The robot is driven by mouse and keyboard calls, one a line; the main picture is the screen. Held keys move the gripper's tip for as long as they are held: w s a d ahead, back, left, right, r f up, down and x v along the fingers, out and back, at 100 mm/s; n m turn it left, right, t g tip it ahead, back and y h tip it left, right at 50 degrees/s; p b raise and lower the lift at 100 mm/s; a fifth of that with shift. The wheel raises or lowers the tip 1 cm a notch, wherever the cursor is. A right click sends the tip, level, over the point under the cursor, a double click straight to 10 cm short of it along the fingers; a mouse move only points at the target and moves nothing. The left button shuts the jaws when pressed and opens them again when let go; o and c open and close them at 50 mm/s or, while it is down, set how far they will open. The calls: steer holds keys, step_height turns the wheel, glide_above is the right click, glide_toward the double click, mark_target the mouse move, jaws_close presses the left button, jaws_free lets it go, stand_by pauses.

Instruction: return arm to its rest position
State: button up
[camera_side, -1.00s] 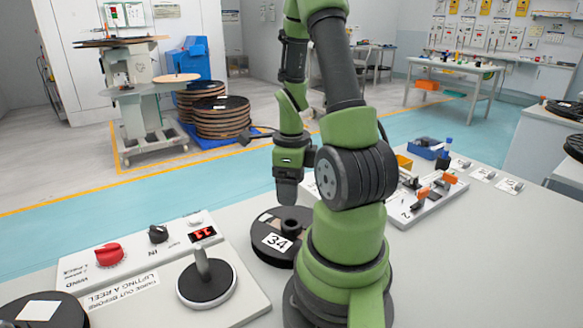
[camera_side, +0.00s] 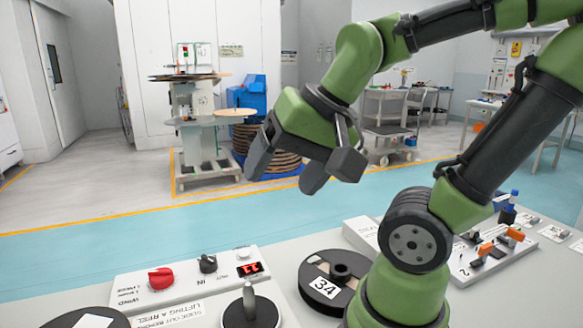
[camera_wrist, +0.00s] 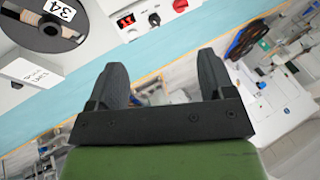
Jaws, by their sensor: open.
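My gripper (camera_side: 300,165) is raised in the air above the bench, to the left of my arm's base in the side view. Its dark fingers are spread apart with nothing between them. In the wrist view my gripper (camera_wrist: 165,85) also shows two separate fingers with an empty gap. A black reel labelled 34 (camera_side: 312,288) lies on the bench beside my base, well below the gripper. The reel also shows at the top left of the wrist view (camera_wrist: 25,30).
A winding panel (camera_side: 130,292) with a red knob (camera_side: 161,278), a display (camera_side: 251,268) and a spindle (camera_side: 249,300) is at the front left. A module with orange levers (camera_side: 500,245) stands at right, behind my arm. The air around the gripper looks clear.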

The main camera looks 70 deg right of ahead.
steer(key=a+n, duration=0.1)
steer(key=s+a+r+n+y, duration=0.1)
steer(key=n, duration=0.1)
steer(key=s+a+n+t, duration=0.1)
steer(key=n, duration=0.1)
steer(key=shift+r, duration=0.3)
stand_by(0.8)
